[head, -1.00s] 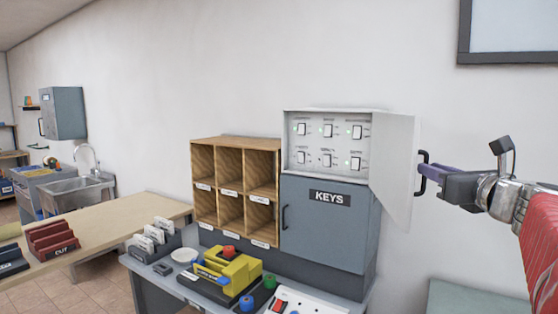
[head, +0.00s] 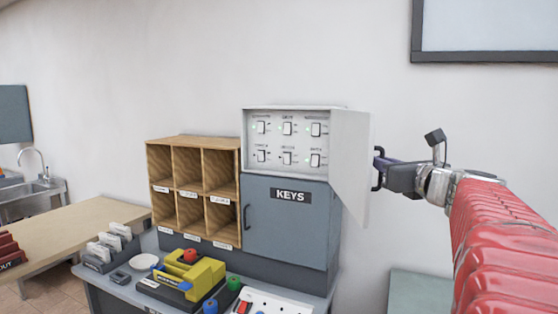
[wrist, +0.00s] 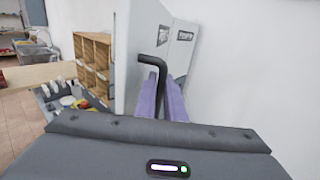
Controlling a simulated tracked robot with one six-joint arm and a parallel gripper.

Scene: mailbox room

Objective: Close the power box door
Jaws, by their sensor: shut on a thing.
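The white power box (head: 250,142) is mounted above the grey KEYS cabinet, with rows of switches and small green lights visible inside. Its pale door (head: 352,160) stands wide open, swung out on the right side. The black bar handle (head: 376,175) sits on the door's outer face; it also shows in the wrist view (wrist: 153,63). My gripper (head: 384,166) is at the handle from the right. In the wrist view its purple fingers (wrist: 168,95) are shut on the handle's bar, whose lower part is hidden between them.
The KEYS cabinet (head: 290,235) is directly below the box. Wooden pigeonholes (head: 195,145) stand to its left. A yellow device (head: 195,280) and small coloured items lie on the counter in front. A framed panel (head: 485,30) hangs on the wall at upper right.

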